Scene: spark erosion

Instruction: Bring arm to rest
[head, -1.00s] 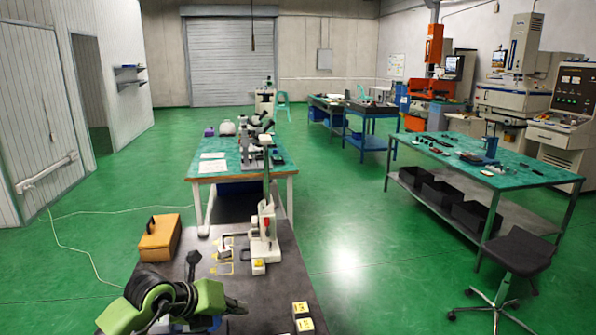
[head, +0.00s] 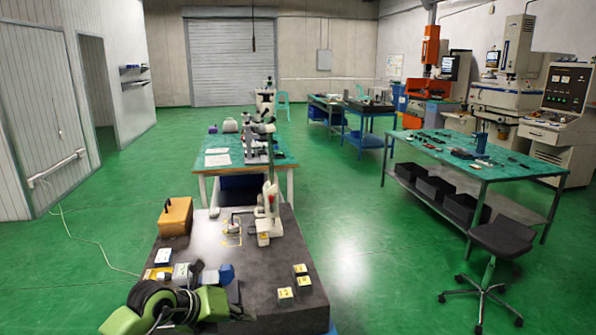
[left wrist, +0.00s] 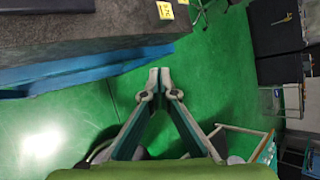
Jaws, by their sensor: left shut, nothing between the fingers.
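My left arm (head: 175,308), green and black, shows at the bottom left of the head view, low against the near left part of the dark table (head: 262,275). My left gripper (left wrist: 160,76) shows in the left wrist view. Its two fingers meet at the tips with nothing between them. In that view it is over green floor, beside the blue side of a table (left wrist: 90,68), and appears clear of it. In the head view its fingertips cannot be made out. My right arm and right gripper are not in view.
On the dark table stand an orange-brown box (head: 175,217), a white press-like device (head: 270,213) and small yellow-labelled blocks (head: 303,283). A black stool (head: 500,238) and a green-topped bench (head: 455,150) stand to the right. Green floor (head: 375,265) is free between them.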

